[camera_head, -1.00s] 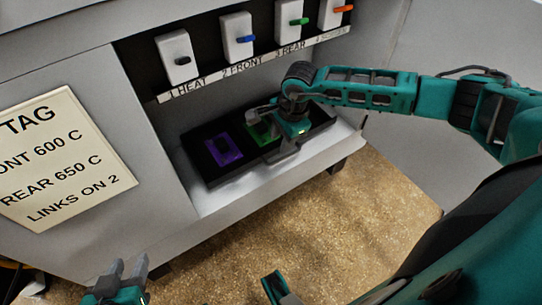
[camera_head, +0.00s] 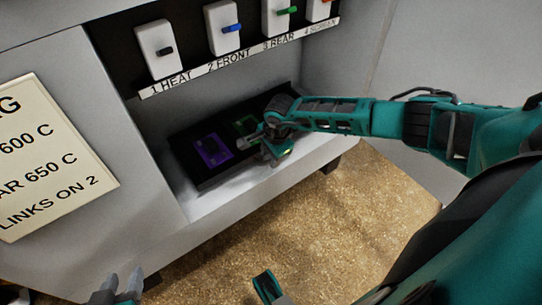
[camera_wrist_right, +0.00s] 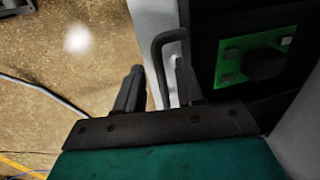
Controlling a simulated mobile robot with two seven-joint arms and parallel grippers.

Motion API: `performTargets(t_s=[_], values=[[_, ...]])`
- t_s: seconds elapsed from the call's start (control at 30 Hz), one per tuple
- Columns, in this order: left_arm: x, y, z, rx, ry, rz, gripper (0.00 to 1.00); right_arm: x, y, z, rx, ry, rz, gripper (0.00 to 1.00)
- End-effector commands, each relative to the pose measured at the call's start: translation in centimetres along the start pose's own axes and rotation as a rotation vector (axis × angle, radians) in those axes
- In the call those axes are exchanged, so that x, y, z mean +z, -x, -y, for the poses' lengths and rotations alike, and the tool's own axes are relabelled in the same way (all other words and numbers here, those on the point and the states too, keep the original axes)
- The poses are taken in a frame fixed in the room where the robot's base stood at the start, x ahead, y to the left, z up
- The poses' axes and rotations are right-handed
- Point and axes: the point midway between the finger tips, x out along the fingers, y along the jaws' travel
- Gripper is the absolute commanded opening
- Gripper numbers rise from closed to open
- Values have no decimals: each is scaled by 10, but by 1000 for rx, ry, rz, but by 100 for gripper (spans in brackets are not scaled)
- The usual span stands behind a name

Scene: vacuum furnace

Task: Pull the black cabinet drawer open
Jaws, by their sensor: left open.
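The black drawer (camera_head: 188,160) sits low in the grey cabinet's recess, with a purple panel (camera_head: 210,150) and a green panel (camera_head: 244,126) on it. In the right wrist view its black body is at the right beside the green panel (camera_wrist_right: 232,70), with a bent grey bar handle (camera_wrist_right: 158,55). My right gripper (camera_head: 268,158) is at the drawer's front; in its wrist view its fingers (camera_wrist_right: 158,82) are apart, with the handle seen between them. Whether they touch it I cannot tell. My left gripper (camera_head: 122,278) is open and empty at the bottom left, away from the drawer.
Several white switches, including the blue-levered one (camera_head: 222,27), stand in a row above the recess, over a label strip (camera_head: 240,58). A paper tag (camera_head: 45,160) is on the cabinet front at left.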

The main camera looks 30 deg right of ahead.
Motion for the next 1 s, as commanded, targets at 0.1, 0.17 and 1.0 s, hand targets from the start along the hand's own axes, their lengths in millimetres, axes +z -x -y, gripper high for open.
performTargets(t_s=[0.1,0.17,1.0], values=[[-1,0,0,1,0,0,43,0,0,0,-1,0,0,38],[-2,0,0,1,0,-1,43,0,0,0,0,0,0,38],[-6,0,0,2,-7,-13,43,0,0,0,0,-1,0,0]])
